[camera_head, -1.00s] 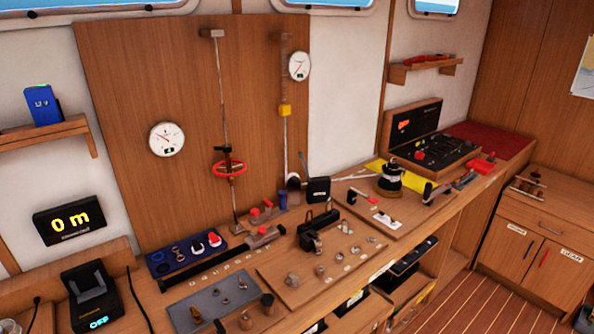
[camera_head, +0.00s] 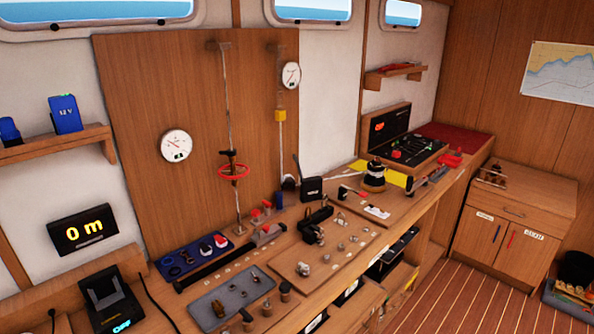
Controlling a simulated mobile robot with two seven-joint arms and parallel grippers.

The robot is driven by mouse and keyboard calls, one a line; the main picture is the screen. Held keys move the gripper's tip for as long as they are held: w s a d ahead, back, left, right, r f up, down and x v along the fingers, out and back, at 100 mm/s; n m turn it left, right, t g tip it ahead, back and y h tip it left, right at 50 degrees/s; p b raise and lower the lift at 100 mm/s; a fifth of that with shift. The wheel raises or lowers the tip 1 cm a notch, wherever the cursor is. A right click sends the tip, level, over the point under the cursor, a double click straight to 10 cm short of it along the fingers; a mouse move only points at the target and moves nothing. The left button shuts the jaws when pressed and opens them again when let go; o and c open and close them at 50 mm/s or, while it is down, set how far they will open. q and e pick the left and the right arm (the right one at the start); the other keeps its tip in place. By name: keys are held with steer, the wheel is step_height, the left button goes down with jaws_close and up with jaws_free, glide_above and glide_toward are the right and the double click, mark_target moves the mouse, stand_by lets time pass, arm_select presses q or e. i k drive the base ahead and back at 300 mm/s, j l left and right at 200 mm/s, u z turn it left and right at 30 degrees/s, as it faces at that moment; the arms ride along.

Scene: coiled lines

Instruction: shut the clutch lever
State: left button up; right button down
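I cannot tell for sure which part is the clutch lever. A black-and-white winch drum (camera_head: 374,177) stands on the bench at the right of the middle. A small black lever with a red part (camera_head: 343,192) stands left of it, near a white plate (camera_head: 377,212). Red-topped handles (camera_head: 262,208) stand on the bench below a red handwheel (camera_head: 233,171) on an upright rod. Whether any of these levers is open or shut is too small to tell. Neither of my grippers is in view.
A low cabinet (camera_head: 507,235) stands at the right. The striped floor (camera_head: 437,296) before the bench is mostly clear.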

mark_target(295, 157)
steer(key=u, duration=0.7)
steer(key=l+u, duration=1)
steer(key=k+l+u, duration=0.1)
steer(key=l, duration=0.25)
steer(key=k+l+u, duration=0.15)
steer(key=l, duration=0.15)
steer(key=k+l+u, duration=0.1)
steer(key=l, duration=0.2)
steer(key=k+l, duration=0.15)
steer(key=l, duration=0.2)
steer(key=k+l, duration=0.15)
steer(key=l, duration=0.15)
steer(key=k+l, duration=0.15)
steer(key=l, duration=0.2)
